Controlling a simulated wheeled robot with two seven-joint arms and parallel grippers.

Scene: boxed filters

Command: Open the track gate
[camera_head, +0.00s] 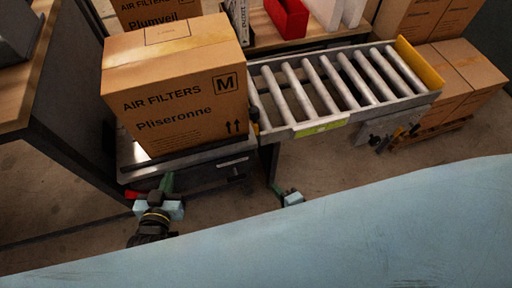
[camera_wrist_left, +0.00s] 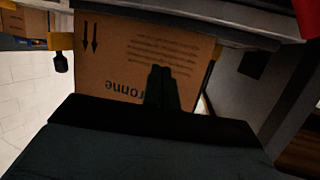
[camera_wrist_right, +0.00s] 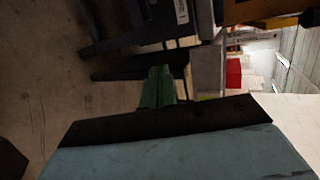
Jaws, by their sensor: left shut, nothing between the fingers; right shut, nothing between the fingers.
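A large cardboard air-filter box (camera_head: 175,100) sits on a low metal platform (camera_head: 190,165) at the left end of the roller track (camera_head: 325,85). A gate cannot be told for certain; a small black knob with yellow (camera_head: 253,112) shows at the joint between box and rollers. The knob also shows in the left wrist view (camera_wrist_left: 61,60). My left gripper (camera_head: 167,182) is shut and empty, just in front of the platform near a red handle (camera_head: 134,194). My right gripper (camera_head: 273,188) is shut and empty, low in front of the track's left end.
A yellow end plate (camera_head: 419,62) stands at the track's right end. A wooden-topped bench (camera_head: 22,85) is at the left. A red bin (camera_head: 288,18) stands on a shelf behind the track. More boxes (camera_head: 460,75) stand at the right. Floor is clear in front of the track.

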